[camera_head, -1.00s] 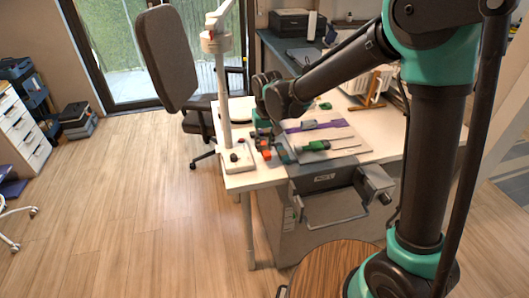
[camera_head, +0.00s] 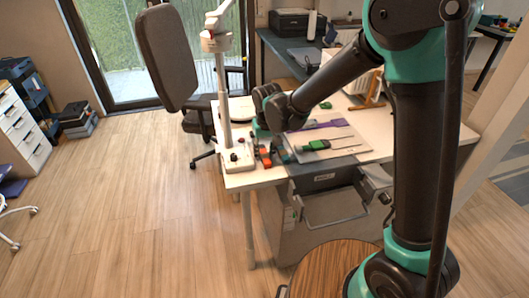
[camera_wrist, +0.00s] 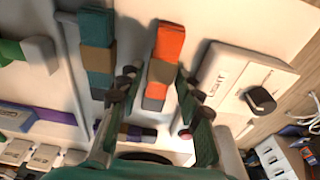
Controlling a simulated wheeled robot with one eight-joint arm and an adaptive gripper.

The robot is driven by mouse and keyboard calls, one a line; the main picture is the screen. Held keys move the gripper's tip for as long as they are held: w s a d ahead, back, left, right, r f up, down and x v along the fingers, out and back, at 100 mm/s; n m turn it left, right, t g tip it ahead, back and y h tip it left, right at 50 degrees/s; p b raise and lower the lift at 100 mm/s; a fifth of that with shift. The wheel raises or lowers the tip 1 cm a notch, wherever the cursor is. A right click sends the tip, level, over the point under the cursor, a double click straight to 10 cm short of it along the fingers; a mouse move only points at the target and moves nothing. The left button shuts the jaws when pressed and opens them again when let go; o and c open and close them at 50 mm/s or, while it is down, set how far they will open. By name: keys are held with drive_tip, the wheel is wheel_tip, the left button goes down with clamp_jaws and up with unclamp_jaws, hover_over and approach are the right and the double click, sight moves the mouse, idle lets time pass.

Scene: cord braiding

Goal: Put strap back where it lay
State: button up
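My gripper (camera_wrist: 155,95) is open, its dark-padded fingers apart on either side of the near end of an orange strap (camera_wrist: 167,42) with a tan band and a grey end. I see no strap held. A teal strap (camera_wrist: 97,55) with a tan band lies to its left. Between the fingers, nearer my palm, lies a dark purplish strap (camera_wrist: 130,130). In the head view, the orange strap (camera_head: 265,158) and the teal strap (camera_head: 285,155) lie at the table's front left, and my gripper's tips are hidden behind other parts. A green-ended strap (camera_head: 317,145) lies on the pale board (camera_head: 350,152).
A white box marked LIGHT (camera_wrist: 235,80) with a black knob stands close right of my gripper. Its lamp post (camera_head: 223,100) rises from the table. A purple strap (camera_head: 325,124) runs across the board. An open drawer (camera_head: 335,205) is under the table front.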

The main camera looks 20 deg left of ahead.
sight(266, 157)
drive_tip(key=shift+r, duration=0.1)
wheel_tip(266, 157, up, 12)
drive_tip(key=s+d, duration=0.1)
drive_tip(key=shift+s, duration=0.3)
drive_tip(key=d+f+m+t, duration=0.1)
drive_tip(key=d+f+m, duration=0.25)
drive_tip(key=d, duration=2.15)
drive_tip(key=s+d+f+m, duration=0.1)
drive_tip(key=s+d+f, duration=0.2)
drive_tip(key=s+d, duration=0.2)
drive_tip(key=s+d+f+m+t+h, duration=0.1)
drive_tip(key=s+d+f, duration=0.3)
drive_tip(key=d, duration=0.6)
drive_tip(key=shift+s+f+m+t, duration=0.25)
drive_tip(key=shift+s+m+t, duration=0.05)
drive_tip(key=shift+s+m, duration=0.2)
drive_tip(key=shift+d, duration=0.1)
